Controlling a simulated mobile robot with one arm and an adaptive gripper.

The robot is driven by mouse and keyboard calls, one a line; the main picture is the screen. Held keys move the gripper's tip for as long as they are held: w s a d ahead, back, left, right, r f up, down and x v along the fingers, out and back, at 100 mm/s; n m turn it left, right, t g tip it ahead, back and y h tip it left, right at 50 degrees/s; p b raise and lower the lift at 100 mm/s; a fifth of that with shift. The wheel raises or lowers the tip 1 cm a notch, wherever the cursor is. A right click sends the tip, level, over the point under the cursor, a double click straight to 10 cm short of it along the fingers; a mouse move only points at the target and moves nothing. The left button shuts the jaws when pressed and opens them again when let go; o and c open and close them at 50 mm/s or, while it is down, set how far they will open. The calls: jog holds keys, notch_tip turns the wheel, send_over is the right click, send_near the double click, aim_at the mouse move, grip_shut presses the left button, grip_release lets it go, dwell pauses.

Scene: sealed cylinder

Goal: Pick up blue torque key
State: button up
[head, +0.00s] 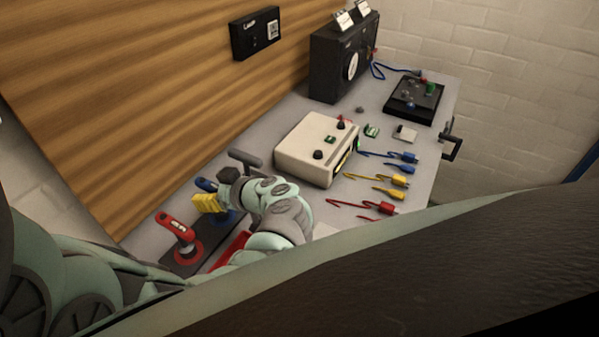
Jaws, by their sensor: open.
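The blue torque key (206,184) shows only in part in the head view, at the back of a dark holder (205,243) on the bench. A yellow key (209,203) stands just in front of it and a red key (180,228) stands at the near end. My gripper (229,183) is open, just to the right of the blue and yellow keys. Its fingers are small and partly hidden by my arm, so I cannot tell if they touch a key.
A beige box with black knobs (318,150) stands right of my arm. A dark device (345,58) and black board (414,99) are at the far end. A wooden wall (150,90) borders the bench.

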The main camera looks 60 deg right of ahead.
jog(key=shift+c, duration=0.2)
grip_shut()
dwell(0.4)
